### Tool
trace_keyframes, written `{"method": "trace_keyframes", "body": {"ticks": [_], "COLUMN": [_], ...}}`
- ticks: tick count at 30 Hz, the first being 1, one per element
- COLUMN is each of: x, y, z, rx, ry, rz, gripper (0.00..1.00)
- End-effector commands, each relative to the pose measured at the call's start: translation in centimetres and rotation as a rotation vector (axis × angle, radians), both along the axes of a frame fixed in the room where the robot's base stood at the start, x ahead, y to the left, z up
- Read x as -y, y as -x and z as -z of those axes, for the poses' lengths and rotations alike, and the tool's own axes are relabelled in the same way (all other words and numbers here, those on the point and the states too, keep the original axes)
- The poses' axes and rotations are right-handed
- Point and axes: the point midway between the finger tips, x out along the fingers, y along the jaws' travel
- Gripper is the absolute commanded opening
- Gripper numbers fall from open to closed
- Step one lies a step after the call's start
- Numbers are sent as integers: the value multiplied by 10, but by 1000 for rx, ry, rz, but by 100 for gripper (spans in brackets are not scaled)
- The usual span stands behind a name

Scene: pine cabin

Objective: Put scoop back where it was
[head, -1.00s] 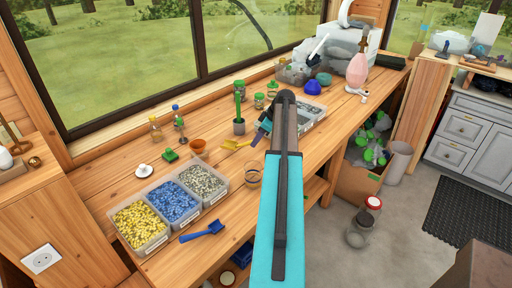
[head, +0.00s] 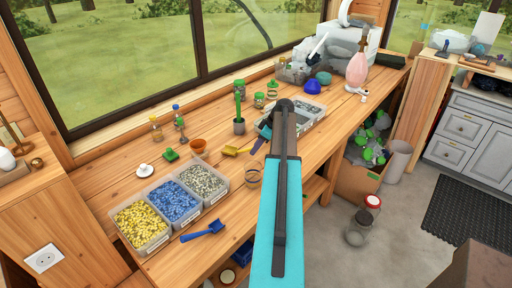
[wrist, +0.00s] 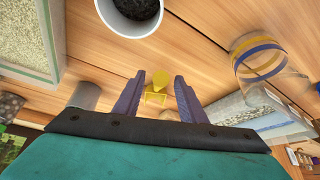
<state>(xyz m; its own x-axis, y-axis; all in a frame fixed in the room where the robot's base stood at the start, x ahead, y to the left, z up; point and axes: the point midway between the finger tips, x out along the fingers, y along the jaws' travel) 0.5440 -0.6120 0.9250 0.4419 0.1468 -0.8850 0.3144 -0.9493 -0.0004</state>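A yellow scoop (head: 235,151) lies on the wooden workbench, left of my gripper in the head view. It also shows in the wrist view (wrist: 158,82), in the space between my fingertips. My gripper (wrist: 159,87) is open, with its two purple-blue fingers apart and a visible gap beside the yellow scoop; I cannot tell how far the scoop is below the tips. In the head view my own arm hides most of my gripper. A blue scoop (head: 203,231) lies in front of three bins: yellow (head: 140,223), blue (head: 173,202) and grey-beige (head: 203,181).
A banded glass (head: 253,177) stands near the bench's front edge. An orange cup (head: 198,146) and a potted cactus (head: 239,127) stand near the scoop. A grey-white tray (head: 312,115) lies behind my arm. Bare wood shows between the cup and the glass.

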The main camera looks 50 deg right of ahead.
Motion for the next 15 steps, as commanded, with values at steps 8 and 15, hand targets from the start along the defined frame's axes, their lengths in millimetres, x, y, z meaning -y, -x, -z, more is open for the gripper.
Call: {"method": "trace_keyframes", "body": {"ticks": [8,15], "x": [0,3], "y": [1,8], "z": [-2,-16], "rx": [0,2], "ry": [0,1], "rz": [0,1], "gripper": [37,37]}}
